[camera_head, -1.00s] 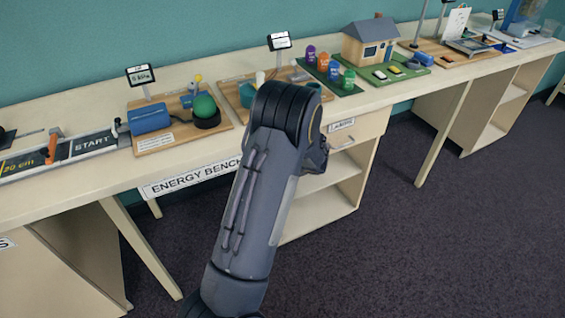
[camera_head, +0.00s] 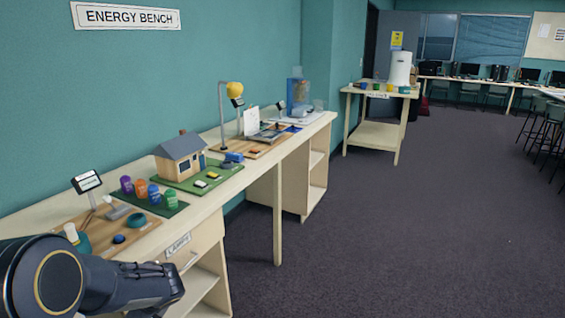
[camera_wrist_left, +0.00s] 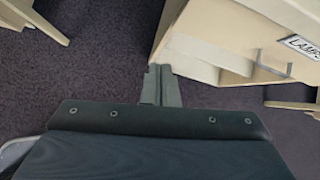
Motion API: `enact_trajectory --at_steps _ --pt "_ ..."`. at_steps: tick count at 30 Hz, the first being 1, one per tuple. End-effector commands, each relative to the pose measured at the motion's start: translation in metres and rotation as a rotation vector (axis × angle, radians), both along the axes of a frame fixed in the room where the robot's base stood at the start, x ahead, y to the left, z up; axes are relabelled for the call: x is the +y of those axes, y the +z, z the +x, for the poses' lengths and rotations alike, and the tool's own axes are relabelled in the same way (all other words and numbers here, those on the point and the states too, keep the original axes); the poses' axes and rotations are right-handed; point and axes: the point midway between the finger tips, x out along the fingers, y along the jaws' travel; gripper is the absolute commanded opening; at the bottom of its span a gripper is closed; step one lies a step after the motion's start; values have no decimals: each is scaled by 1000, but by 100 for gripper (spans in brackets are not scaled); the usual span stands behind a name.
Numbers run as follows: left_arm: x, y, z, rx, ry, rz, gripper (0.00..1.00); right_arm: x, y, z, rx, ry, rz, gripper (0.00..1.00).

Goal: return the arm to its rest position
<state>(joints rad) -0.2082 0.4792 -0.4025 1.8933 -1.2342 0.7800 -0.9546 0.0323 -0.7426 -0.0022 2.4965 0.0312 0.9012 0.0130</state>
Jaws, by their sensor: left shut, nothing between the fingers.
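My left arm (camera_head: 100,284) shows at the lower left of the head view, in front of the energy bench. Its dark rounded joint is close to the camera, and I cannot make out the fingertips there. In the left wrist view, my left gripper (camera_wrist_left: 160,85) is shut with nothing between its fingers. It is over the dark carpet, beside a pale cabinet of the bench. My right gripper is in neither view.
The long bench (camera_head: 215,193) carries a model house (camera_head: 180,158), several coloured cans and a yellow lamp (camera_head: 235,89). A drawer labelled LAMPS (camera_head: 180,245) faces the aisle. A small table (camera_head: 380,92) stands farther back. Open carpet (camera_head: 400,230) lies to the right.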

Motion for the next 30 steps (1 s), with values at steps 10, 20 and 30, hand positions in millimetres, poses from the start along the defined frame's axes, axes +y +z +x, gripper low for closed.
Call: enact_trajectory --at_steps 10,20,30 --pt "-73 97 -139 -393 914 -738 0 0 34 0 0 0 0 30" --pt "-164 153 -227 -471 1569 -1255 0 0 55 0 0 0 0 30" --pt "-183 160 -240 -456 1693 -1347 0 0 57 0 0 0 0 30"
